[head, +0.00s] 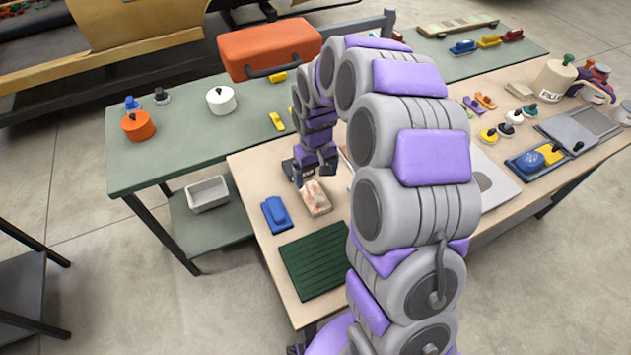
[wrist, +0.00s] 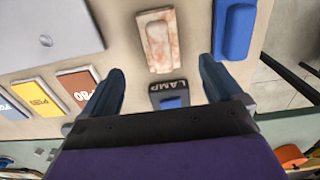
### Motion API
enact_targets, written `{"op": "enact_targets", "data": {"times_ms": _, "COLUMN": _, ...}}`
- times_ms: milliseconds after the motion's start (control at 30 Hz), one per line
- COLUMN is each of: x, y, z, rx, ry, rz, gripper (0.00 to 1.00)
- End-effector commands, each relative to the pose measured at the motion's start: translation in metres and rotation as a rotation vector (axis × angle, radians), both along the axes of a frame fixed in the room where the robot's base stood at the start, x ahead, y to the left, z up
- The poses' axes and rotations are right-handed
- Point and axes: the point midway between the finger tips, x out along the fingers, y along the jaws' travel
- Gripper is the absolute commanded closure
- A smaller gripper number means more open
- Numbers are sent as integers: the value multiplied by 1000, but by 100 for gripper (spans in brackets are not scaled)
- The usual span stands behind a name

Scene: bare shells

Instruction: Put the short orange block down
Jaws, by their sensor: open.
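No plainly orange short block shows in my gripper. A short block with a blotchy pale-orange and white surface (wrist: 158,42) lies on the light tabletop, just beyond and between the fingertips in the wrist view. It also shows in the head view (head: 316,199), in front of the gripper. My gripper (wrist: 162,68) is open, with nothing between its fingers that I can see held; the head view shows it (head: 312,174) low over the table. A brown-orange piece marked P80 (wrist: 78,88) lies left of the left finger. I cannot tell which block the task means.
A blue block (wrist: 234,28) lies right of the blotchy one. A dark piece labelled LAMP (wrist: 168,88) lies between the fingers. A yellow piece (wrist: 38,98) and grey plate (wrist: 45,28) are left. A green ribbed mat (head: 315,262) lies near the front edge.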

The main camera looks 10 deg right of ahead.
Motion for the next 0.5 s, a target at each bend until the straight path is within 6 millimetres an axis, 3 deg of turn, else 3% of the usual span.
{"op": "enact_targets", "data": {"times_ms": 133, "x": -3, "y": 1, "z": 18, "rx": 2, "ry": -3, "rz": 0, "gripper": 7}}
{"op": "enact_targets", "data": {"times_ms": 267, "x": -25, "y": 3, "z": 40, "rx": 5, "ry": 5, "rz": -3, "gripper": 7}}
{"op": "enact_targets", "data": {"times_ms": 500, "x": -102, "y": 6, "z": 92, "rx": 8, "ry": 39, "rz": -24, "gripper": 7}}
